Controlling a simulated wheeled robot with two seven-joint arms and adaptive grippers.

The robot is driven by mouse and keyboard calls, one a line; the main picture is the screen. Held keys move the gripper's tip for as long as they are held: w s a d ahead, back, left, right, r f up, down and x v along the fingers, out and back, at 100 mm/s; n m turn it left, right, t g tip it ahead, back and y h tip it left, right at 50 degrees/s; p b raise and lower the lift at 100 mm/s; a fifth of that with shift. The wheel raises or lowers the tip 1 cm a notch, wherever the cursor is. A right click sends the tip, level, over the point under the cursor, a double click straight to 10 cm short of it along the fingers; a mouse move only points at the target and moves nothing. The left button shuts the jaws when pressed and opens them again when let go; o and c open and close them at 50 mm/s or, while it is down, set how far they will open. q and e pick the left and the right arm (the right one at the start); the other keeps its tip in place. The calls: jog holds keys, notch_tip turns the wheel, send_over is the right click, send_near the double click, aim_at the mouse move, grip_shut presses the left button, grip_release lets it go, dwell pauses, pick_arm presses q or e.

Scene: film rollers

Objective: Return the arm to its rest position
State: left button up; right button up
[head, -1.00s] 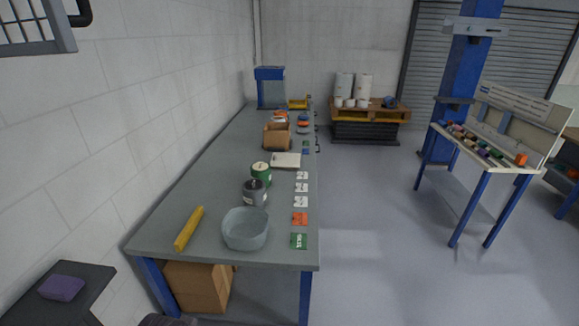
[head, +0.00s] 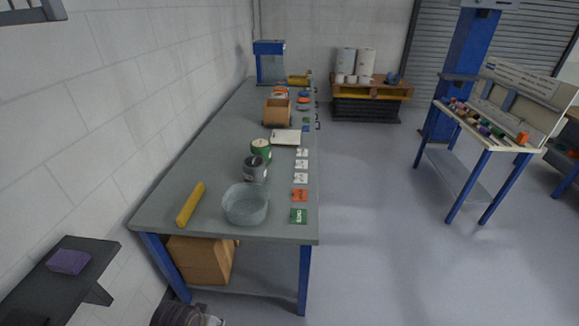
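Only a small dark, rounded piece, which looks like part of my own arm, shows at the bottom edge of the head view, left of the middle, in front of the long workbench (head: 215,160). No gripper fingers are in view. I cannot tell which arm the piece belongs to, and the rest of it is cut off by the frame edge.
The bench carries a yellow roller (head: 190,204), a grey-blue bowl (head: 246,205), a dark can (head: 255,169), a green can (head: 261,151), a cardboard box (head: 277,112) and several cards. A purple block (head: 69,261) lies on a dark shelf (head: 45,290). Floor right of the bench is clear.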

pick_arm(q)
jog(key=s+f+g, duration=0.1)
jog(key=s+f, duration=0.1)
jog(key=f, duration=1.2)
jog(key=s+f, duration=0.3)
jog(key=f, duration=1.2)
jog(key=s+a+f, duration=0.2)
jog(key=s+f, duration=0.7)
jog(key=s, duration=0.1)
jog(key=s+a+f+g, duration=0.1)
jog(key=s+a+f, duration=0.1)
jog(key=s+f, duration=0.7)
jog(key=shift+s+a, duration=0.15)
jog(key=shift+s, duration=1)
